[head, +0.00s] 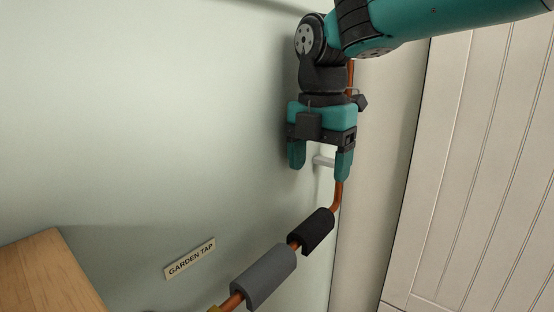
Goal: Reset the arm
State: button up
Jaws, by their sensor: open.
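My gripper (321,168) hangs from the teal and black arm at the upper right, fingers pointing down. Its two teal fingers are apart, with nothing held between them. A copper pipe (338,195) runs down behind the right finger, then bends toward the lower left.
A black foam sleeve (312,230) and a grey one (264,277) sit on the pipe below. A "GARDEN TAP" label (190,258) is on the wall. A wooden block (45,277) fills the lower left corner; a panelled door (480,170) stands at right. The wall at left is bare.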

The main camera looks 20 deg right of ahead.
jog(key=s+a+f+m+y+b, duration=0.1)
jog(key=s+a+f+m+y, duration=0.1)
jog(key=s+f+m, duration=0.4)
jog(key=s+a+f+m+y+b, duration=0.2)
jog(key=s+f+m, duration=0.5)
jog(key=s+m, duration=0.5)
jog(key=shift+a, duration=0.3)
jog(key=shift+f, duration=0.1)
